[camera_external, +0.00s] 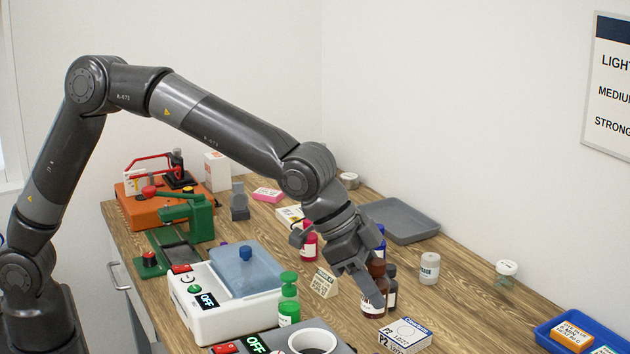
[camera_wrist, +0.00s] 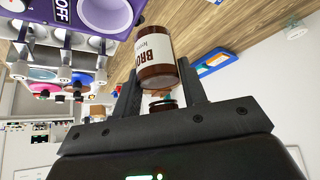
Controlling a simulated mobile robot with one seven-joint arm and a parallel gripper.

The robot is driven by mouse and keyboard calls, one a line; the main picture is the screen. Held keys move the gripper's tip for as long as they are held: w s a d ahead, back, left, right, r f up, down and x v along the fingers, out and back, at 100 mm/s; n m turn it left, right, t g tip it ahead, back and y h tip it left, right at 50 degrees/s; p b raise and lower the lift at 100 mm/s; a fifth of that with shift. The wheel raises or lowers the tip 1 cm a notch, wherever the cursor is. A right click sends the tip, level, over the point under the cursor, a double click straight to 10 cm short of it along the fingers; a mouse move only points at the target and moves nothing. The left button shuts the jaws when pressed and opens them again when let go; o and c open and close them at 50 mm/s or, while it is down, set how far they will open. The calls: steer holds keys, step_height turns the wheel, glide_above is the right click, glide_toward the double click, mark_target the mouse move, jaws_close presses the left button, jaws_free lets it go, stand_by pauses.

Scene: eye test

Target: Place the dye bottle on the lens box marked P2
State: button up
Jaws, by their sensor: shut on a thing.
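My gripper (camera_external: 368,280) is shut on a brown dye bottle (camera_external: 376,299) with a white label, its fingers pointing down over the table. In the wrist view the bottle (camera_wrist: 158,72) shows label letters "BRO", and its neck end is between the two fingers (camera_wrist: 160,98). The lens box marked P2 (camera_external: 404,334), white with blue print, lies on the table just below and right of the bottle in the external view. I cannot tell whether the bottle's base touches anything. The bottle's upper part is partly hidden by my gripper.
A dark bottle (camera_external: 391,292) stands close behind the held one. A cream block (camera_external: 323,283), green-topped bottle (camera_external: 289,312) and white jar (camera_external: 429,267) are nearby. A white device (camera_external: 215,318) is left; a blue tray (camera_external: 545,338) is right. Table right of the jar is mostly clear.

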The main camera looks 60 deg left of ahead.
steer(key=shift+w+a+f, duration=0.9)
steer(key=shift+w+f, duration=0.95)
steer(key=shift+w, duration=0.05)
steer(key=shift+w+a+f, duration=0.85)
steer(key=shift+w+f, duration=0.95)
steer(key=shift+w, duration=0.05)
steer(key=shift+w+a+f, duration=0.9)
steer(key=shift+w+f, duration=0.95)
steer(key=shift+w, duration=0.05)
steer(key=o, duration=1.1)
steer(key=shift+f, duration=0.15)
